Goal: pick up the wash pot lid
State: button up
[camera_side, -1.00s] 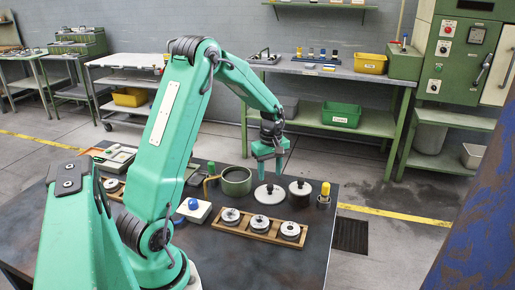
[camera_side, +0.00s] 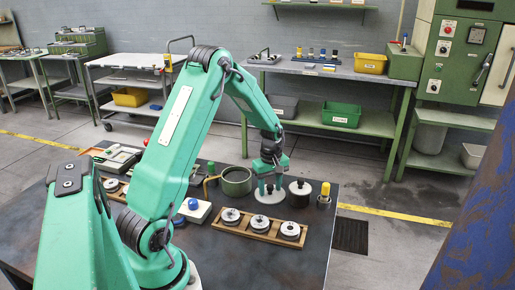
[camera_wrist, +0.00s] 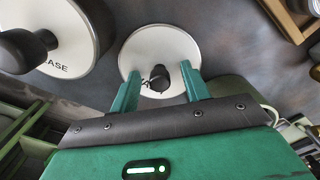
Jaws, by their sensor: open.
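The wash pot lid (camera_side: 262,197) is a flat white disc with a black knob, lying on the dark table right of the open green pot (camera_side: 236,182). In the wrist view the lid (camera_wrist: 150,48) is ahead of my gripper (camera_wrist: 158,87), with its black knob (camera_wrist: 160,77) between the two green fingers. My gripper (camera_side: 270,186) is open, pointing down low over the lid in the side view. The fingers stand on both sides of the knob with gaps visible; whether they touch the disc I cannot tell.
A dark pot with a white lid marked "...EASE" (camera_wrist: 68,38) stands close by; it shows right of the lid in the side view (camera_side: 299,194). A yellow-topped bottle (camera_side: 325,194) stands further right. A wooden rack (camera_side: 260,229) with round metal parts lies in front.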

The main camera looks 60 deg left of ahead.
aim_at(269, 185)
dwell(0.4)
grip_shut()
jog(key=shift+r, duration=0.1)
jog(key=shift+r, duration=4.95)
jog(key=shift+a, duration=0.1)
jog(key=s+a+r, duration=0.3)
jog(key=s+a, duration=0.5)
jog(key=shift+s+a, duration=0.15)
jog(key=shift+s, duration=0.1)
